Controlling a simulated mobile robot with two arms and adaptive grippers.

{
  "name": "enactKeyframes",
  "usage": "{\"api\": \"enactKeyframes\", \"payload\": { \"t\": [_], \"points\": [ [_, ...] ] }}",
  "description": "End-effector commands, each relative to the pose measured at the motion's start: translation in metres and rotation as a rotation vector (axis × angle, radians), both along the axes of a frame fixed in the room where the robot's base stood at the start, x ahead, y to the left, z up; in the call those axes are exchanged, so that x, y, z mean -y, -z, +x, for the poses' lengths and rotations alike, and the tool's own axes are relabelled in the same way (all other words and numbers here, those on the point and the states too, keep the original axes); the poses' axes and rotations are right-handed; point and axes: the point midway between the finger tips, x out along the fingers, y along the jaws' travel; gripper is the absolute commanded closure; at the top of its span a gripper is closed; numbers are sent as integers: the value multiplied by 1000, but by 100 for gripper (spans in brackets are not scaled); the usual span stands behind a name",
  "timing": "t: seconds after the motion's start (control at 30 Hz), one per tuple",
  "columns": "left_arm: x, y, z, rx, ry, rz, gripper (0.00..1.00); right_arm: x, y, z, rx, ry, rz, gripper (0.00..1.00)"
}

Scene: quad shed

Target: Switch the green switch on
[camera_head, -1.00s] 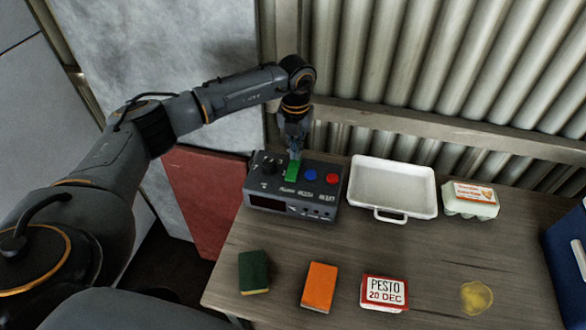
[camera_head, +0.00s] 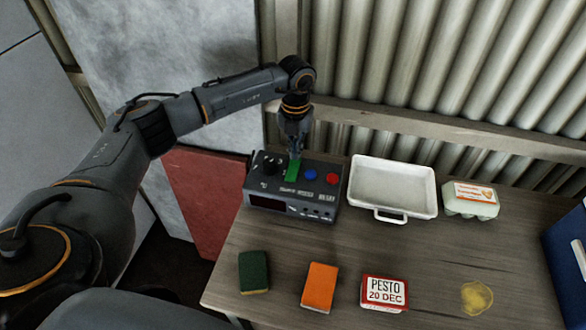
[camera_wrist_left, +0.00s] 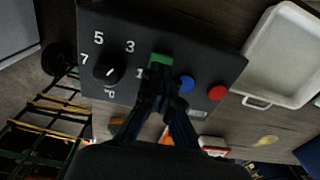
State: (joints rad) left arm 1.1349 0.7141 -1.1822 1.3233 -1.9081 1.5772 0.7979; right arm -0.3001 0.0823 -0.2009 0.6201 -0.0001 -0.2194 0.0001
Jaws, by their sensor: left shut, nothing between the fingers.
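The green switch (camera_head: 293,171) sits on top of a dark control box (camera_head: 262,187), between a black knob (camera_head: 270,164) and a blue button (camera_head: 310,174). My left gripper (camera_head: 295,154) is shut and empty, pointing down at the far end of the green switch. In the left wrist view the gripper (camera_wrist_left: 166,76) covers part of the green switch (camera_wrist_left: 160,59), and its far edge shows beyond the fingertips. Whether the fingertips touch the switch I cannot tell. My right gripper is not in view.
A red button (camera_head: 332,178) is on the box. A white tray (camera_head: 392,211) and an egg carton (camera_head: 470,200) stand to the right. A green sponge (camera_head: 253,272), an orange block (camera_head: 319,287), a pesto box (camera_head: 384,292) and a yellow blob (camera_head: 476,297) lie in front.

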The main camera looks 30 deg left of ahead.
Motion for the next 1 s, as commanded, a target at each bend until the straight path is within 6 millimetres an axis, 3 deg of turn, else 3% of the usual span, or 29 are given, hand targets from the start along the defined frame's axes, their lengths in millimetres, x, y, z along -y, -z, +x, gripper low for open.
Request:
{"api": "enactKeyframes", "payload": {
  "t": [1.0],
  "points": [
    [0, 17, 0, -1, 0, 0, 100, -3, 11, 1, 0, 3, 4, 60]
  ]
}}
